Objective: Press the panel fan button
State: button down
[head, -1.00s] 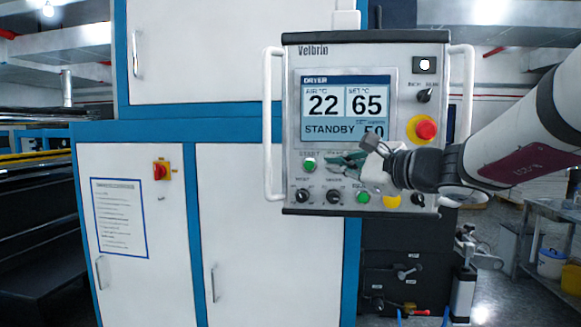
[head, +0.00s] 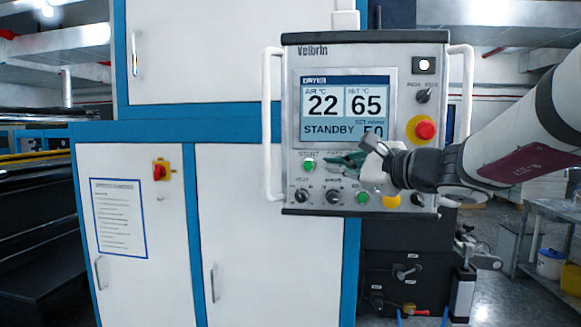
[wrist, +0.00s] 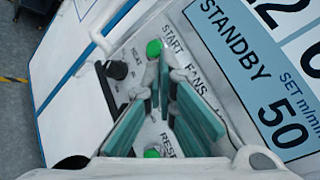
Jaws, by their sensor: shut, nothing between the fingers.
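The control panel (head: 290,120) faces me, with a dryer screen (head: 345,108) reading STANDBY. A green START button (head: 308,166) sits below the screen; it also shows in the wrist view (wrist: 154,48). The FANS label (wrist: 196,79) is beside START in the wrist view. The button under that label is hidden behind my fingers. My gripper (head: 335,164) is shut and empty, its teal fingertips in front of the panel just right of START. I cannot tell whether they touch the panel. A second green button (wrist: 151,153) shows near the gripper's base in the wrist view.
Knobs (head: 302,196) line the panel's lower row, beside another green button (head: 362,197). A red emergency stop (head: 425,130) is above my wrist. White handles (head: 268,125) flank the panel. A white cabinet (head: 240,220) stands to the left.

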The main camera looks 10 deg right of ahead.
jog(key=shift+w, duration=0.15)
jog(key=shift+w+d, duration=0.1)
jog(key=shift+w, duration=0.15)
jog(key=shift+w+d+b, duration=0.15)
jog(key=shift+w+b, duration=0.3)
dwell(0.6)
jog(key=shift+s, duration=0.1)
jog(key=shift+s+a, duration=0.25)
jog(key=shift+s, duration=0.45)
jog(key=s, duration=0.1)
jog(key=s+a, duration=0.1)
jog(key=s, duration=0.2)
jog(key=shift+s+a, duration=0.3)
jog(key=shift+s, duration=0.1)
dwell(0.7)
